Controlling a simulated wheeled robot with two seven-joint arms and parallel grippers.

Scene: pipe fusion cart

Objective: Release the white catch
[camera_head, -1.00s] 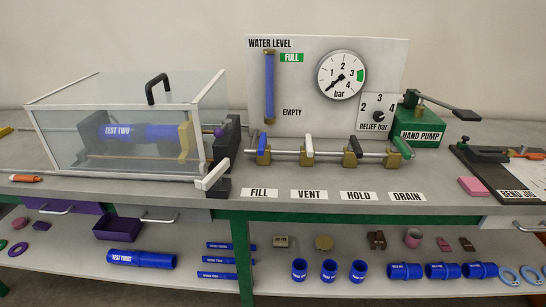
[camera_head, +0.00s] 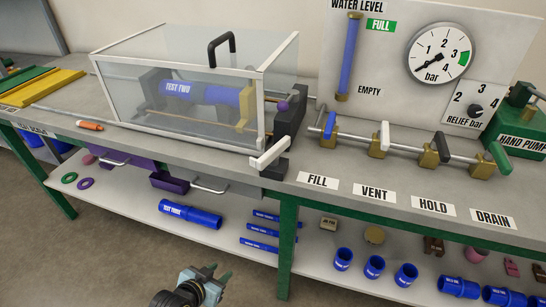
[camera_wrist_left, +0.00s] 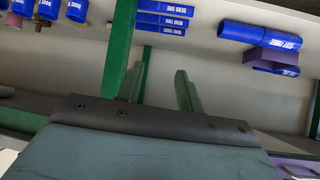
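The white catch (camera_head: 270,154) is a short white bar on a dark block at the front right corner of the clear test box (camera_head: 190,95). The box lid is down, and a blue pipe marked TEST TWO (camera_head: 200,92) lies inside. My left gripper (camera_head: 217,273) is at the bottom of the head view, well below and in front of the catch, touching nothing. In the left wrist view its two green fingers (camera_wrist_left: 164,62) stand apart with nothing between them. The catch does not show in that view. My right gripper is not in view.
The bench edge and a green leg (camera_head: 287,240) stand near my left gripper. The lower shelf (camera_head: 130,195) holds blue pipes and a purple tray (camera_head: 169,182). Valves (camera_head: 378,142) and the gauge panel are right of the box. The floor at lower left is clear.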

